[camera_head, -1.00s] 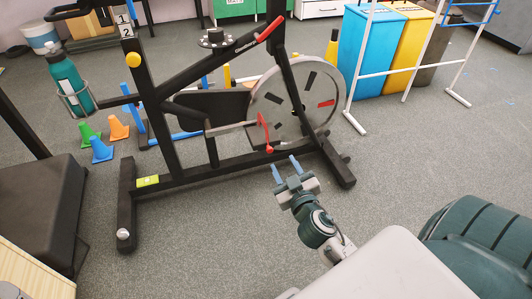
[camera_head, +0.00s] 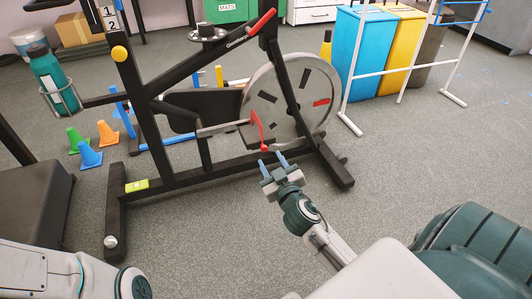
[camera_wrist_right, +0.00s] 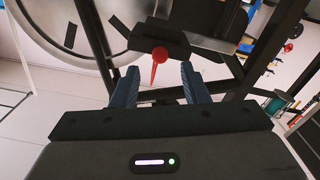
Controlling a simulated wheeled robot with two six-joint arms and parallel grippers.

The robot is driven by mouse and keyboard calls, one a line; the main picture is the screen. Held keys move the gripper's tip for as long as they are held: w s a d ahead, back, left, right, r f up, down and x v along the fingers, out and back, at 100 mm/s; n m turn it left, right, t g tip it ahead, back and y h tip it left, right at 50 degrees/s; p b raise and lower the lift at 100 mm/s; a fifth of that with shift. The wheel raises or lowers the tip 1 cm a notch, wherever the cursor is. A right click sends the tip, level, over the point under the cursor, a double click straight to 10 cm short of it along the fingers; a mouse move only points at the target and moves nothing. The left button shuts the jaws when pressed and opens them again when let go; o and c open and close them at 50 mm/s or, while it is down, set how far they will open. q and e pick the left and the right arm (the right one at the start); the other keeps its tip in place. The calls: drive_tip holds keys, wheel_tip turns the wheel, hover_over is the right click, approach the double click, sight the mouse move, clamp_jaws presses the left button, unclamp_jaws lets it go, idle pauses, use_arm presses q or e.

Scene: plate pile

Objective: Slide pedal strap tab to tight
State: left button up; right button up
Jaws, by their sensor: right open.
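The red strap (camera_head: 256,127) loops over the dark pedal (camera_head: 243,137) of the exercise bike, in front of the flywheel. Its round red tab (camera_head: 264,149) hangs at the lower end. My right gripper (camera_head: 272,161) is open and empty, its blue fingers pointing up toward the tab from just below it. In the right wrist view, the red tab (camera_wrist_right: 159,54) with a thin red tail lies centred between and beyond the two fingertips (camera_wrist_right: 160,80). I see no contact between tab and fingers. My left gripper is outside the views.
The bike's black base beam (camera_head: 220,170) runs close behind my right gripper. Cones (camera_head: 90,154) are at the left, a white rack (camera_head: 385,75) and bins (camera_head: 357,50) at the back right.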

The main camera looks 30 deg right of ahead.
sight(265, 150)
drive_tip(key=shift+b+x, duration=0.3)
drive_tip(key=shift+x, duration=2.2)
clamp_jaws()
